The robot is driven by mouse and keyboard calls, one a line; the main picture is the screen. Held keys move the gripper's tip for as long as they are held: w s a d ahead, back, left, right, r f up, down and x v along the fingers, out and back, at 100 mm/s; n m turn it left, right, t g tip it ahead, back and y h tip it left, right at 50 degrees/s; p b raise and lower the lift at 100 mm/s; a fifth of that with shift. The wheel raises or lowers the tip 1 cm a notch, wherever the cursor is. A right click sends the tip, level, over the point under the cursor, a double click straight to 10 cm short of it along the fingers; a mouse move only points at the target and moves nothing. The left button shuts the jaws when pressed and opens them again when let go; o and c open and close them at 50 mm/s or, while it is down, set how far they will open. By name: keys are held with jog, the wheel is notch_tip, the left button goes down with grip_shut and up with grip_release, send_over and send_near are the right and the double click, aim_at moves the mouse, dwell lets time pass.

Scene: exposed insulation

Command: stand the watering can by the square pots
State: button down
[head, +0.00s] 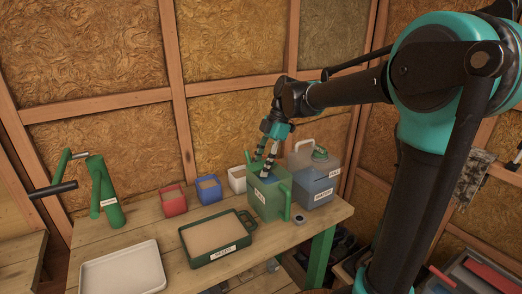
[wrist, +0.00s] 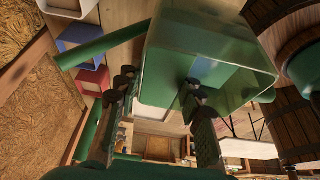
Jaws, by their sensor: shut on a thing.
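The green watering can (head: 268,200), with a white label on its side, is at the back right of the wooden workbench. My gripper (head: 264,168) comes down from above and is shut on the can's top part. In the wrist view the can (wrist: 205,50) fills the upper middle, its spout pointing left, with the fingertips (wrist: 158,84) at its rim. I cannot tell whether its base touches the bench. The square pots stand in a row left of the can: red (head: 173,201), blue (head: 208,190) and white (head: 237,180). The white pot is nearest the can.
A green tray of soil (head: 215,257) lies in front of the pots, and a white tray (head: 122,286) lies front left. A small dark ring (head: 300,219) lies near the right edge. A green tool (head: 104,190) stands far left.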

jog(key=shift+f, duration=3.4)
jog(key=c, duration=1)
grip_release()
jog(key=v, duration=1.2)
jog(key=shift+s, duration=0.1)
jog(key=shift+s, duration=0.1)
